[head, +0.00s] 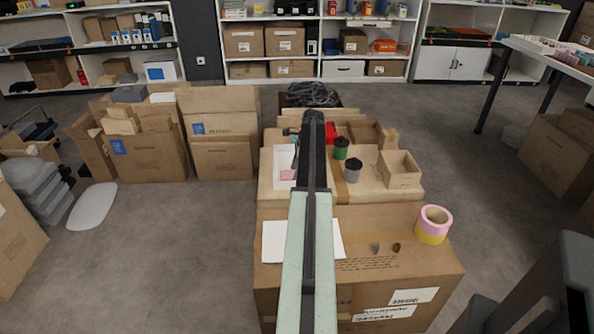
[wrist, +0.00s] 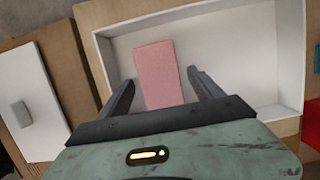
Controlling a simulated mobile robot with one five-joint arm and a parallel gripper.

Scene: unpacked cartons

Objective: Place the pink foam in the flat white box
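The pink foam (wrist: 158,72) is a flat block lying inside the flat white box (wrist: 218,15) in the wrist view. In the head view a small pink patch of the foam (head: 287,175) shows in the white box (head: 281,155), partly hidden by my arm. My gripper (wrist: 161,77) is open over the box, with one finger on each side of the foam. A gap shows between the right finger and the foam; the left finger is close to its edge, and I cannot tell if it touches.
On the cartons right of my arm stand a green-lidded canister (head: 341,149), a grey canister (head: 353,171), a small open carton (head: 400,172) and a red item (head: 331,131). Tape rolls (head: 433,224) stand on the front carton. Open floor (head: 190,255) lies to the left.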

